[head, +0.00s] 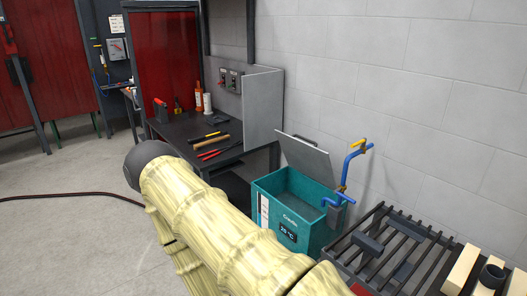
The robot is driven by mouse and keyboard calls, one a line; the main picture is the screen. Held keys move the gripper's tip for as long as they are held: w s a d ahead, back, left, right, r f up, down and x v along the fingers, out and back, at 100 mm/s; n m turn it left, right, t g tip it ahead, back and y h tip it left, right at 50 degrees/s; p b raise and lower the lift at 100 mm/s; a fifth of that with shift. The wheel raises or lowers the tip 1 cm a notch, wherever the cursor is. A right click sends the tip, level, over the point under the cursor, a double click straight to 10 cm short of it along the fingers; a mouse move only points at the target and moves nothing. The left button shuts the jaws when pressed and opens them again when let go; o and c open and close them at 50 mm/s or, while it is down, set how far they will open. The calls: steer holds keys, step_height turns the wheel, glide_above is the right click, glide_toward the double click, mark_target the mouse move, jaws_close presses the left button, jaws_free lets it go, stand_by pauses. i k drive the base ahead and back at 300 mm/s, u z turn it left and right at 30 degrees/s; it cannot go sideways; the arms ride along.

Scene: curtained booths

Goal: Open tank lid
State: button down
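A teal tank (307,240) stands against the wall, right of the workbench, with a small dark display and white lettering on its front. Its grey lid (303,157) is raised and tilted at the back left of the tank, with a small dark piece near its upper edge. The tank's inside is partly visible. A blue pipe with a yellow valve (349,165) rises at the tank's right side. My arm crosses the lower middle in front of the tank and hides part of its lower left. My gripper is not in view.
A dark workbench (182,130) with several tools, bottles and a grey side panel (263,108) stands left of the tank. A grated table (385,250) with metal bars is close on the right. A dark red hose (70,195) lies on the open floor at left.

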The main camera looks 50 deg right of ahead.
mark_target(311, 160)
steer(key=u, duration=0.15)
steer(key=i, duration=1.75)
steer(key=z, duration=1.6)
steer(key=i, duration=0.6)
steer(key=z, duration=0.7)
